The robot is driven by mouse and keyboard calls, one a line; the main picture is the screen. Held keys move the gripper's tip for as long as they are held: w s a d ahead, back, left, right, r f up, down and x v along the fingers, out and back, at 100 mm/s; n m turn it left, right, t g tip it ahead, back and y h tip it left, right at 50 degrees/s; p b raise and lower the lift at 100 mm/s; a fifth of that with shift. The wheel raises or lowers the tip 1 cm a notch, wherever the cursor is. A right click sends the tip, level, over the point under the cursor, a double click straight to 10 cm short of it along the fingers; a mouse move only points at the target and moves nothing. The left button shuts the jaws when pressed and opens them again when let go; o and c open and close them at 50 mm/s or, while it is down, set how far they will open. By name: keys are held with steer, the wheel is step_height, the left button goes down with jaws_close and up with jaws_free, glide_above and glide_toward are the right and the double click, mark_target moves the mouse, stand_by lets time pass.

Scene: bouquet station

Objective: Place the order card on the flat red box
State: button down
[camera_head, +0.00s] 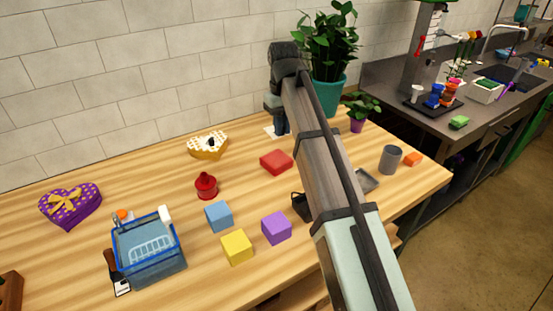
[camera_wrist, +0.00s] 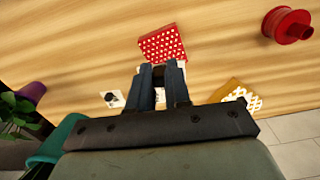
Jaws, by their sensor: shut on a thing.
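My gripper (camera_wrist: 159,86) points down near the back of the table, and its two dark fingers are close together. It is shut on what looks like the white order card (camera_wrist: 182,69), mostly hidden by the fingers. In the head view a white patch (camera_head: 270,131) shows at the fingertips (camera_head: 281,133). Whether the card is clear of the table, I cannot tell. The flat red box (camera_head: 276,161) lies on the table in front of the gripper. It shows in the wrist view with white dots (camera_wrist: 163,43), just above the fingertips, with nothing on it.
A small white piece with a dark mark (camera_wrist: 112,98) lies left of the fingers in the wrist view. A yellow heart box (camera_head: 208,147), red round object (camera_head: 206,186) and several cubes stand left and front. A teal-potted plant (camera_head: 328,90) is close right of the gripper.

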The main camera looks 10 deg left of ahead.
mark_target(282, 164)
steer(key=shift+f+n, duration=0.15)
steer(key=shift+n, duration=0.15)
steer(key=shift+f, duration=4.85)
steer(key=shift+f, duration=0.15)
steer(key=c, duration=1.1)
jaws_free()
step_height(282, 164, up, 12)
steer(key=shift+r, duration=0.15)
